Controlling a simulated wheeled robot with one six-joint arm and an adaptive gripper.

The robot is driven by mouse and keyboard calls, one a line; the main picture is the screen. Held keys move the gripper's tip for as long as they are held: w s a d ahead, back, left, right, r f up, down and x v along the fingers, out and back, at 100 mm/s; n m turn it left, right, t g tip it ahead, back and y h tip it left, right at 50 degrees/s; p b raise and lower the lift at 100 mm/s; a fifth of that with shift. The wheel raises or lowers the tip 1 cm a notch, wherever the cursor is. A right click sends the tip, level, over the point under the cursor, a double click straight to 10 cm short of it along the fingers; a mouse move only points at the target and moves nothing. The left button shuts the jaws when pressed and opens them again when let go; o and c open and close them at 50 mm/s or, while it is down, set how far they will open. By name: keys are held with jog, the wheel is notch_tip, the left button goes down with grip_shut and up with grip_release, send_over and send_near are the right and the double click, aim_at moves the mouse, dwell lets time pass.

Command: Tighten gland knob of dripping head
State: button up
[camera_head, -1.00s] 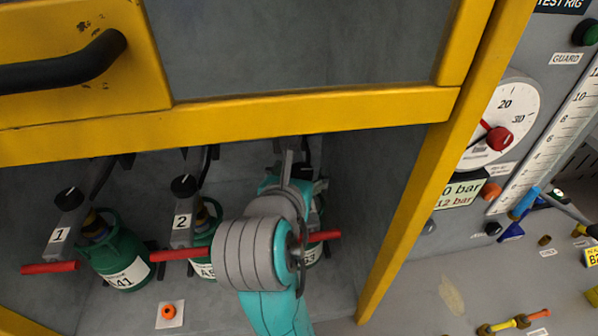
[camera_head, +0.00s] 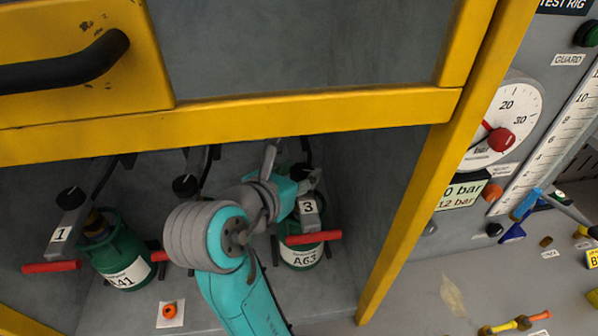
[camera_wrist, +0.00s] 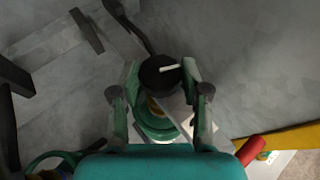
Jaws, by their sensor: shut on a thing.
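My gripper (camera_head: 292,168) is at head 3 (camera_head: 308,210), under the yellow guard frame. In the wrist view my gripper (camera_wrist: 160,78) has its two fingers shut on the sides of the black gland knob (camera_wrist: 158,74), which has a white mark on top. Head 3 sits over the green cylinder A63 (camera_head: 300,255), with a red handle (camera_head: 313,238) in front. Head 1 (camera_head: 66,228) is over cylinder A41 (camera_head: 120,262). Head 2's black knob (camera_head: 185,186) shows, but my arm hides most of that station. I cannot make out any drip.
The yellow guard frame (camera_head: 250,110) runs above and right of the bay, close over my gripper. A black handle (camera_head: 70,68) sticks out at upper left. An orange piece on a white plate (camera_head: 170,312) lies on the bay floor. A gauge (camera_head: 505,120) stands at right.

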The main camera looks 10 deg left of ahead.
jog(key=o, duration=1.1)
jog(key=shift+o, duration=0.2)
jog(key=v, duration=1.2)
